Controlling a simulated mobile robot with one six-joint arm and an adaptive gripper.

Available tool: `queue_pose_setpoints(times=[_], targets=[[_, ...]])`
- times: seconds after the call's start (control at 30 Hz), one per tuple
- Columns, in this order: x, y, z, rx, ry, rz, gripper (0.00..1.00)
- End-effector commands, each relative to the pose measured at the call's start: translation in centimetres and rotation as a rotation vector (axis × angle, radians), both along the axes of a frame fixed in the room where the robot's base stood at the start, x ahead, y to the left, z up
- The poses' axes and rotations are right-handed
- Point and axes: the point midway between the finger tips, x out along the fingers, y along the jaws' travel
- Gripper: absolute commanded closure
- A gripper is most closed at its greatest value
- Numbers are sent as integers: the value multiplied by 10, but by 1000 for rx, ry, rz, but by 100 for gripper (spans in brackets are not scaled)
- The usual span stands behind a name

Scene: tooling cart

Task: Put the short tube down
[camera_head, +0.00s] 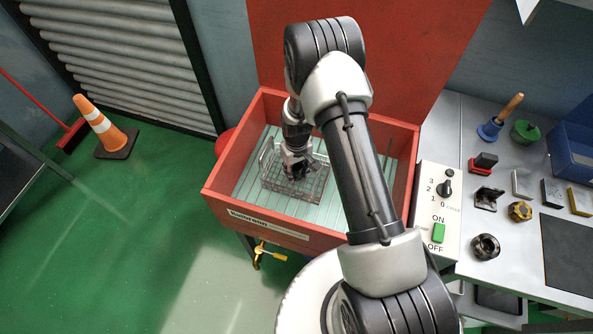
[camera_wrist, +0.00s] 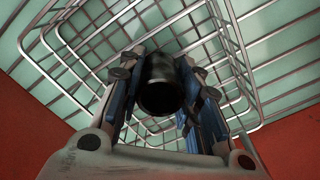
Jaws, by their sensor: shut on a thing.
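My gripper (camera_head: 295,168) reaches down into the wire basket (camera_head: 318,190) inside the red washing bin. In the wrist view my gripper (camera_wrist: 162,100) is shut on the short tube (camera_wrist: 161,88), a dark cylinder with its open end toward the camera. The blue-lined fingers stand on both sides of it. The wire basket (camera_wrist: 240,62) surrounds the tube in the wrist view. I cannot tell whether the tube touches the basket floor. In the head view the tube is too small and dark to make out.
The red bin (camera_head: 285,233) has raised walls around the basket, with its lid (camera_head: 400,45) open behind. A control box (camera_head: 438,215) stands at its right. The grey bench (camera_head: 500,250) beyond holds a dark ring (camera_head: 485,247), a brass nut (camera_head: 519,211) and other parts.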

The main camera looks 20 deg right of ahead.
Motion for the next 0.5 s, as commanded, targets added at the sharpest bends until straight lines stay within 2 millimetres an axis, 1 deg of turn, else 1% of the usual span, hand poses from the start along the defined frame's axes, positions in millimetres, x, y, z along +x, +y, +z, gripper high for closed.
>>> queue_pose_setpoints(times=[0.1, 0.23, 0.27, 0.5], targets=[[0, 0, 1, 0, -1, 0, 98], [0, 0, -3, 0, 0, 0, 98], [0, 0, -4, 0, 0, 0, 68], [0, 0, -2, 0, 0, 0, 52]])
